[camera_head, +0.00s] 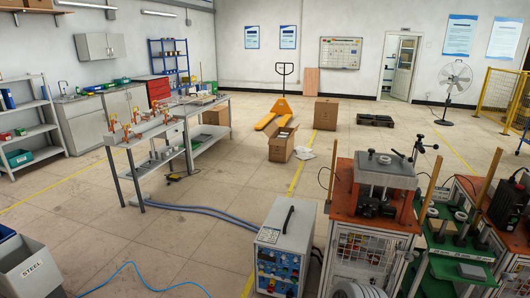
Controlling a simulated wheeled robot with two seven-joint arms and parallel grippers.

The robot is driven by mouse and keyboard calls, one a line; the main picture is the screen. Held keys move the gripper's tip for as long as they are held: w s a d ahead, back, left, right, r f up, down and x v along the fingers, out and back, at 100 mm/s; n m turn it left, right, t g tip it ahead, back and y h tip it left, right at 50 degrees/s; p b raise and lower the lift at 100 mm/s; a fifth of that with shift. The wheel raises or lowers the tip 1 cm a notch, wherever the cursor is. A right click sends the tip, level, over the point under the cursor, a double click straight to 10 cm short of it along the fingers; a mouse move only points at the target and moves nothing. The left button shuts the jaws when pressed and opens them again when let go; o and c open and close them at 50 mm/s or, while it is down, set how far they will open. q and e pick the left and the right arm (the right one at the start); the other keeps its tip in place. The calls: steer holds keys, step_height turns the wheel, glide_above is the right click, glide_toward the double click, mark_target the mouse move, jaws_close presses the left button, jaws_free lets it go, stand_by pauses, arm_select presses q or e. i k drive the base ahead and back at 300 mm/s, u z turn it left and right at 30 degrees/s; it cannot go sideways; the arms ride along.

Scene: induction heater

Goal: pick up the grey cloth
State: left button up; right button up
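I cannot make out a grey cloth with certainty. A small flat grey piece (472,271) lies on the lower shelf of the green cart (447,270) at the lower right; it is too small to tell whether it is cloth. Neither of my grippers is in view.
A control box (285,250) and an orange-topped machine (375,210) stand in front. Hoses (215,212) and a blue cable (150,284) cross the floor. A workbench (150,150) stands left, a steel bin (30,270) lower left. The middle-left floor is mostly clear.

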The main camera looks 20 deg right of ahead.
mark_target(469, 272)
steer(key=z, duration=0.65)
steer(key=i, duration=1.6)
steer(key=z, duration=1.2)
